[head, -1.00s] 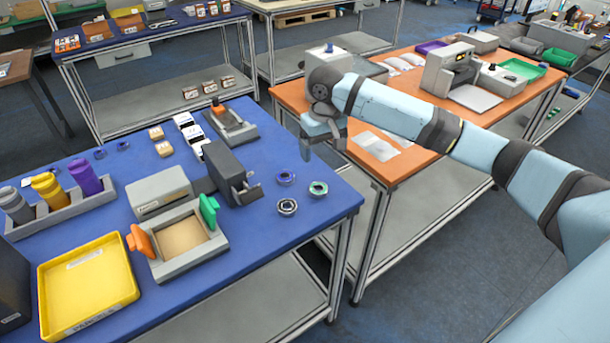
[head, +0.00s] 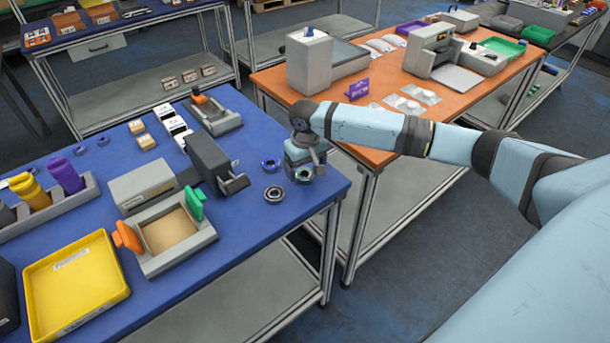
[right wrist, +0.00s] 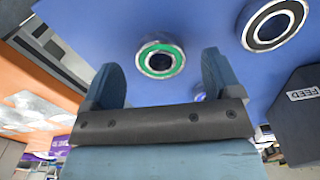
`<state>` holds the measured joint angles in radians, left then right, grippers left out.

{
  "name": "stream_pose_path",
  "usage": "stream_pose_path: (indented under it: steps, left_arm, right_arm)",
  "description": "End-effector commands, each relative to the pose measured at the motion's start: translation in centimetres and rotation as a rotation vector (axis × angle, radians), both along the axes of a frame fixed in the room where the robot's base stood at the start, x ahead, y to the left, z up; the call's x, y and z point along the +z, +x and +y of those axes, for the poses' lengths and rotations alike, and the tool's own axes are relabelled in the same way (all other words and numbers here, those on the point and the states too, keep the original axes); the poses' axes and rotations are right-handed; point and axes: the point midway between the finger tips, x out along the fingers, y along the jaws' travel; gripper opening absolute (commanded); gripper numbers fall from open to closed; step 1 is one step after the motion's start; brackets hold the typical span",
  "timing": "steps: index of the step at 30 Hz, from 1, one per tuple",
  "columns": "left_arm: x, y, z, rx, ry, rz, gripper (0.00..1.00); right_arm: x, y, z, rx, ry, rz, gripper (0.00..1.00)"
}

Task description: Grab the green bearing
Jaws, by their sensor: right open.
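The green bearing (head: 304,175) lies on the blue table near its right corner, partly hidden by my right gripper in the head view. In the right wrist view the green-ringed bearing (right wrist: 160,60) lies ahead of the fingers, in line with the gap between them. My right gripper (head: 306,168) is open and empty, pointing down over the bearing; its two blue fingers (right wrist: 160,75) stand apart in the wrist view. I cannot tell whether either finger touches the bearing. My left gripper is not in view.
A dark bearing (head: 274,194) lies just left of the green one, with a blue-ringed bearing (head: 270,166) behind it. A dark grey device (head: 212,165) stands further left. A yellow tray (head: 120,290) is at the front left. The orange table (head: 372,155) stands to the right.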

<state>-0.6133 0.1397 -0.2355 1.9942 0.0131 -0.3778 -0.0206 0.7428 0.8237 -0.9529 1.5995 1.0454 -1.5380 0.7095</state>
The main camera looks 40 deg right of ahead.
Motion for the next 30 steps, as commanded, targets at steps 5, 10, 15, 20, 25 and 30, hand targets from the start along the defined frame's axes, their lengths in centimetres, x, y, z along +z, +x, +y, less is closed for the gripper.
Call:
stream_pose_path:
  steps: [5,10,15,20,25,30]
  left_arm:
    - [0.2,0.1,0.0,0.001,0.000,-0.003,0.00]
    - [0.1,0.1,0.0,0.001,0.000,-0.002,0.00]
    - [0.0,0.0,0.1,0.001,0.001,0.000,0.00]
    - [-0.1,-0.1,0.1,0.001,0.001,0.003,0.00]
    - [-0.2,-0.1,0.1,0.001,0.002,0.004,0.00]
    - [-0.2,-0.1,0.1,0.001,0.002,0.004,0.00]
  right_arm:
    - [-1.6,0.0,0.0,-0.001,-0.001,-0.001,0.84]
    - [-1.7,0.0,0.0,0.000,0.000,-0.002,0.84]
    - [-1.7,0.0,0.0,0.000,0.000,-0.002,0.59]
    - [-1.7,0.0,0.0,0.000,0.000,-0.002,0.27]
    - [-1.7,0.1,0.0,0.000,0.000,-0.002,0.27]
    - [-0.9,0.1,0.0,0.001,0.000,-0.003,0.27]
